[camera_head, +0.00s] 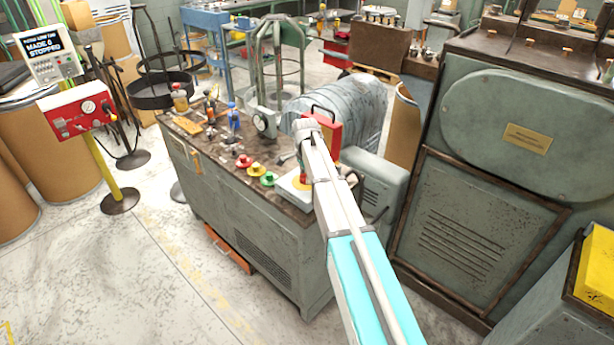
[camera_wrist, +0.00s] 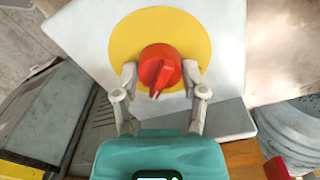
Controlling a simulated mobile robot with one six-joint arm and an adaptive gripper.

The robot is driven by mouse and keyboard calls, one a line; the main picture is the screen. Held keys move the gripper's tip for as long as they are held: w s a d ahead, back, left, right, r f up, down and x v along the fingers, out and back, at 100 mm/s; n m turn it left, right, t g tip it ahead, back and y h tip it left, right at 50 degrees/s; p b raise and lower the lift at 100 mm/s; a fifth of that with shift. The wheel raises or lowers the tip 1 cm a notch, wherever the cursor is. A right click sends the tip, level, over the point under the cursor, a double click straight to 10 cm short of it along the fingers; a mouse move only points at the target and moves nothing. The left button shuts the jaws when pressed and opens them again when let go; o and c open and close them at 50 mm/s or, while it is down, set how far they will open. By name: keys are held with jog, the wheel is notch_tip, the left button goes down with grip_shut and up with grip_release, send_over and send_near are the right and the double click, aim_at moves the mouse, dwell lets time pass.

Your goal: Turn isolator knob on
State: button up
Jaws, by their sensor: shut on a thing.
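The isolator knob (camera_wrist: 160,66) is a red rotary knob with a raised grip bar, on a yellow round plate (camera_wrist: 125,38) fixed to a pale grey panel (camera_wrist: 85,25). The bar leans slightly, its lower end toward the left in the wrist view. My gripper (camera_wrist: 160,72) has one finger on each side of the knob and is shut on it. In the head view the pale panel (camera_head: 287,193) sits at the near right end of the coiler's bench, and my arm hides most of the knob.
Red (camera_head: 243,161), yellow (camera_head: 256,169) and green (camera_head: 268,179) buttons stand on the bench top (camera_head: 215,150). A grey ribbed housing (camera_head: 360,105) is behind my gripper. A large green cabinet (camera_head: 455,235) stands right. A display reading stopped (camera_head: 45,45) is left.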

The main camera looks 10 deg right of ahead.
jog(key=shift+w+a, duration=0.1)
dwell(0.4)
jog(key=o, duration=1.1)
jog(key=shift+o, duration=0.2)
